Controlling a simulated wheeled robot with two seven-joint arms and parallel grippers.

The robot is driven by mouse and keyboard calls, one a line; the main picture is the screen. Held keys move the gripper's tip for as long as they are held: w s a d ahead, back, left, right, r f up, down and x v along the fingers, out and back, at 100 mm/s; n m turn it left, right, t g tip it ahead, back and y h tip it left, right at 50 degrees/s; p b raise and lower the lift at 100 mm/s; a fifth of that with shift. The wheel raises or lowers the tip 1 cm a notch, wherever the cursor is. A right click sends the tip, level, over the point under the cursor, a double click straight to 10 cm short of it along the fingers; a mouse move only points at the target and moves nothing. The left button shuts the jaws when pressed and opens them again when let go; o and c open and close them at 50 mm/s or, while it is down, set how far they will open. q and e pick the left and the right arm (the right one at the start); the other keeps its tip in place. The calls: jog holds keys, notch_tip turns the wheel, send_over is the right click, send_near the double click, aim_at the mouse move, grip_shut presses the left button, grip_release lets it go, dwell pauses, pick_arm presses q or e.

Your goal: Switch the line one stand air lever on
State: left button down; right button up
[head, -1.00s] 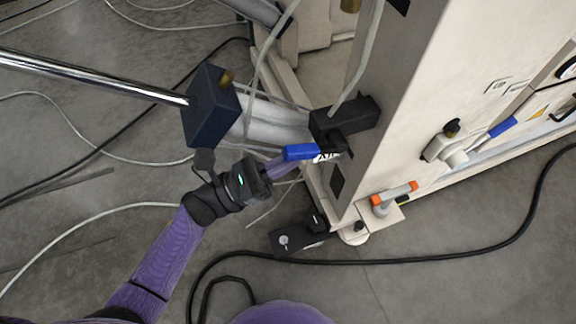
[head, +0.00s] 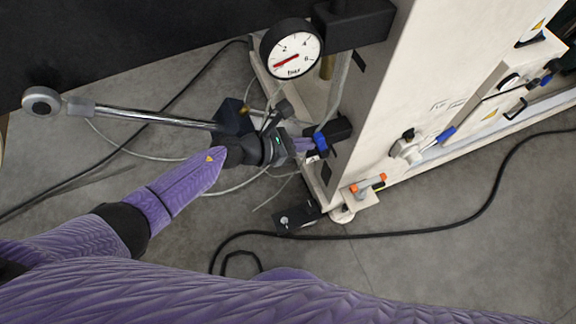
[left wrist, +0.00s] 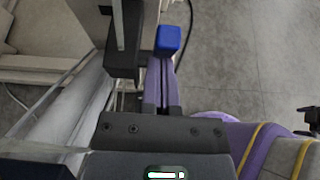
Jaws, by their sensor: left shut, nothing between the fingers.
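A blue-handled lever (head: 320,143) sits on a black valve block (head: 335,130) on the side of the pale machine stand. Its handle now looks short and stands across the valve, partly hidden by my fingers. My left gripper (head: 307,145) is shut and empty, with its purple fingertips right against or just beside the blue handle. In the left wrist view the blue handle end (left wrist: 168,40) shows just beyond the shut fingertips (left wrist: 160,62). I cannot tell whether they touch. My right gripper is not in view.
A pressure gauge (head: 291,49) hangs above the stand, its red needle low on the scale. A black cable (head: 430,230) lies on the floor.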

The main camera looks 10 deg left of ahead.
aim_at(316, 135)
pick_arm(q)
jog(key=shift+w+d+r, duration=0.25)
jog(key=shift+d, duration=0.2)
jog(key=shift+w+d+r, duration=0.2)
jog(key=shift+w+d, duration=0.05)
jog(key=shift+d, duration=0.2)
jog(key=shift+w+d+r, duration=0.1)
jog(key=shift+d, duration=0.05)
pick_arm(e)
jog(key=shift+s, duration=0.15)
pick_arm(q)
jog(key=shift+w+d+r, duration=0.1)
jog(key=shift+r, duration=0.1)
